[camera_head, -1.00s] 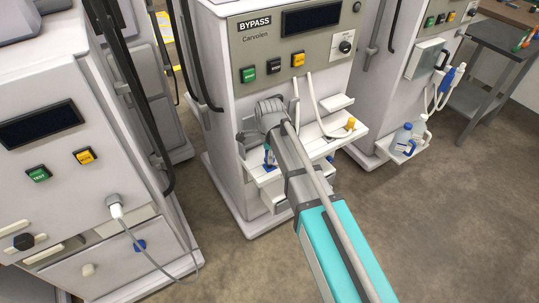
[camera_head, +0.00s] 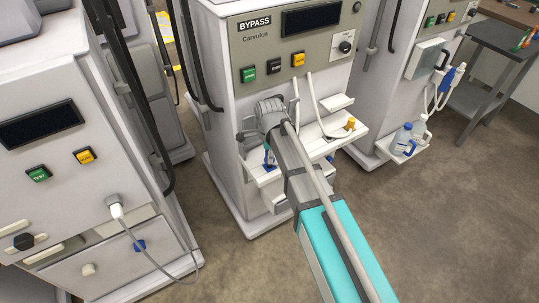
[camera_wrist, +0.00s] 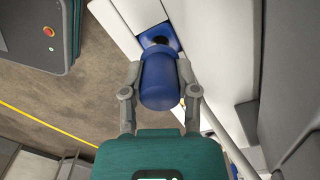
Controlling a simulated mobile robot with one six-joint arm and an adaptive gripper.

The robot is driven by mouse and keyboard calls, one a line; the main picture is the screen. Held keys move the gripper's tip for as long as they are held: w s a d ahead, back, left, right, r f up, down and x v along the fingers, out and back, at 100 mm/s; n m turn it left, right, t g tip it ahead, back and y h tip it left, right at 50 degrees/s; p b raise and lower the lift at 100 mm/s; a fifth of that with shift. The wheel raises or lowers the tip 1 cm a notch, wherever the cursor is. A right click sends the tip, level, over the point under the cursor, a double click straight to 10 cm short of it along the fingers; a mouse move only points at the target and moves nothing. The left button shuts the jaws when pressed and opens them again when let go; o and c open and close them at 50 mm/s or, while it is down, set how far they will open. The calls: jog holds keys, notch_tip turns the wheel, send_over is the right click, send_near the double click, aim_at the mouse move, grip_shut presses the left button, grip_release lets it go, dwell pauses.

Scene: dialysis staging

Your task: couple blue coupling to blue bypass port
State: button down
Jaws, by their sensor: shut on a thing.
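In the wrist view the blue coupling (camera_wrist: 160,86) is held between the two fingers of my gripper (camera_wrist: 159,70), which is shut on it. Just beyond its far end is the blue bypass port (camera_wrist: 170,33), a blue square with a dark opening. The coupling points at the port and overlaps its near edge in the picture. I cannot tell whether they touch. In the head view a little blue (camera_head: 269,157) shows under my wrist, in front of the BYPASS machine (camera_head: 225,120). My arm hides most of that area.
A white shelf (camera_head: 318,146) on the BYPASS machine holds a yellow-tipped white hose (camera_head: 350,123). A machine with a grey hose (camera_head: 125,225) stands at the left. Another, with a bottle on its shelf (camera_head: 405,150), stands at the right. The floor at the lower right is clear.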

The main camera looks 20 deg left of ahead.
jog(key=shift+f+b, duration=1.55)
jog(key=shift+c, duration=1.4)
grip_release()
jog(key=shift+r, duration=0.15)
notch_tip(320, 180, up, 9)
jog(key=p, duration=0.9)
jog(key=w+d+r+m+p, duration=0.2)
jog(key=w+d+m, duration=0.1)
jog(key=d, duration=0.6)
jog(key=w+d+r+m+p, duration=0.1)
jog(key=w+d+m+p, duration=0.1)
jog(key=d, duration=0.7)
jog(key=shift+w+d+r+m, duration=0.35)
jog(key=shift+w+m, duration=0.15)
jog(key=shift+w, duration=0.75)
jog(key=s+d+r+n+p, duration=0.2)
jog(key=s+d+n, duration=0.4)
jog(key=d+n, duration=0.3)
jog(key=s+d+r+n+p, duration=0.3)
jog(key=s+d+n, duration=0.3)
jog(key=d+n, duration=0.3)
jog(key=d, duration=0.4)
jog(key=shift+r+p, duration=0.3)
